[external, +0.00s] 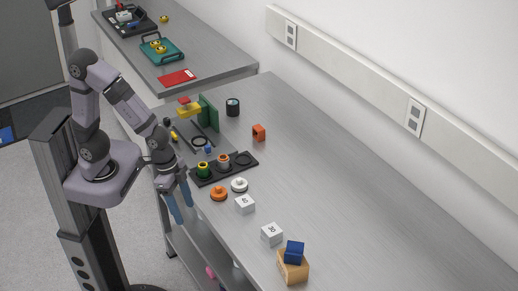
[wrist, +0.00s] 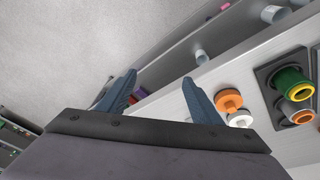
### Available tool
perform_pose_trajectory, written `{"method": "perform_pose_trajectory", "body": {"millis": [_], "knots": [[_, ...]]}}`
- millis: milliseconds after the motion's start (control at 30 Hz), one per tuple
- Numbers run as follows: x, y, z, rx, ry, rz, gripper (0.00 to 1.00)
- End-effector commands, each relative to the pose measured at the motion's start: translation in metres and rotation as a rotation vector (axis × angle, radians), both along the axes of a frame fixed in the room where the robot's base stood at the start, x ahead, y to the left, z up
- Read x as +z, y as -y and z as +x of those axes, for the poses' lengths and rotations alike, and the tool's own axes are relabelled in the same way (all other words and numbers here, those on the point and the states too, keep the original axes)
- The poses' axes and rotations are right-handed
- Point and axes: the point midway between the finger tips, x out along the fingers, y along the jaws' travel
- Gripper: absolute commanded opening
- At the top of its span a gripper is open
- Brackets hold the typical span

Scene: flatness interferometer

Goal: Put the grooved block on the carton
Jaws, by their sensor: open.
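A tan carton (external: 293,270) stands near the front edge of the bench, at the bottom of the external view. A dark blue block (external: 293,252) rests on its top and looks stepped or grooved, though it is too small to be sure. A small orange block (external: 259,132) with a dark notch lies farther back on the bench. My gripper (external: 184,213) points down beside the bench's left edge, open and empty, well away from the carton and both blocks. In the wrist view my gripper's fingers (wrist: 159,77) are spread with nothing between them.
A black cylinder (external: 233,107) stands farther back. The bench's right side is clear.

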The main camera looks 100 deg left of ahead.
Motion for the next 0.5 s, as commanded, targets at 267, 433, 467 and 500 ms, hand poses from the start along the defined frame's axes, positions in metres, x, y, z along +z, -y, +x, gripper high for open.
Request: {"method": "perform_pose_trajectory", "body": {"millis": [267,433,467,500], "knots": [[0.001,-0.038,-0.078,0.041,-0.222,0.065,0.59],[0.001,-0.041,-0.086,0.046,-0.244,0.071,0.59],[0.001,-0.04,-0.085,0.045,-0.243,0.07,0.59],[0.001,-0.04,-0.085,0.045,-0.243,0.07,0.59]]}}
